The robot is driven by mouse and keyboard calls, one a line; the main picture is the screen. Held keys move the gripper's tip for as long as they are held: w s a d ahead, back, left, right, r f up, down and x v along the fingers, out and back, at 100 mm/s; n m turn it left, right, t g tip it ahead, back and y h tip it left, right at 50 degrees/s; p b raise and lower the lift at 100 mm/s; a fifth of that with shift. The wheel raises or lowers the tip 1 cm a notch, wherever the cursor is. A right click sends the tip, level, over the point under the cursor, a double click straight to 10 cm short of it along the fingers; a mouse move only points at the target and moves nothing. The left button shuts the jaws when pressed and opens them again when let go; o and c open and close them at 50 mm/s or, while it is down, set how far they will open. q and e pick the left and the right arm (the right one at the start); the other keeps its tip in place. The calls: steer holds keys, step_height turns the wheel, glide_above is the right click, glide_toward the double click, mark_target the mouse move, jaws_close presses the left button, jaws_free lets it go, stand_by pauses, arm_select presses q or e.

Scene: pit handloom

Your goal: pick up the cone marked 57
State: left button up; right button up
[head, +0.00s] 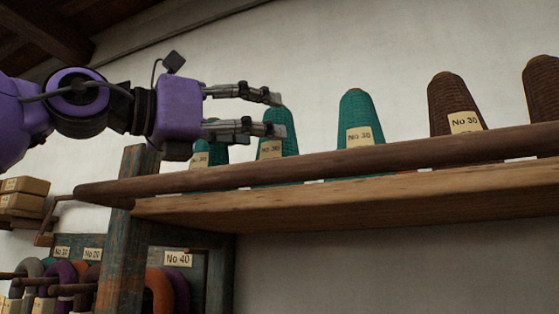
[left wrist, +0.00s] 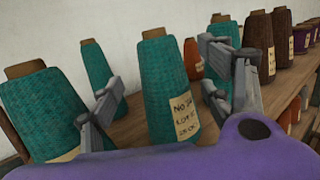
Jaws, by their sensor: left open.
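No cone shows a readable 57. A row of yarn cones stands upright on a high wooden shelf (head: 330,196). Three are teal: a left one (head: 211,157), a middle one (head: 289,146) and a right one (head: 357,108). Two brown cones, a nearer-centre one (head: 450,95) and a far-right one (head: 545,90), stand further right. In the left wrist view a labelled teal cone (left wrist: 162,75) shows between the fingers; contact is unclear. My right gripper is not in view.
A dark wooden rail (head: 400,158) runs along the shelf front, before the cone bases. A post (head: 122,235) supports the left end. Boxes (head: 24,193) and coloured rings (head: 158,290) sit lower left. More cones, including an orange one (left wrist: 193,58), stand close by.

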arm_select(q)
steer(key=x, duration=0.5)
steer(key=shift+d+r, duration=0.1)
steer(key=shift+r, duration=0.15)
steer(key=shift+s, duration=0.1)
steer(key=shift+c, duration=1)
jaws_close()
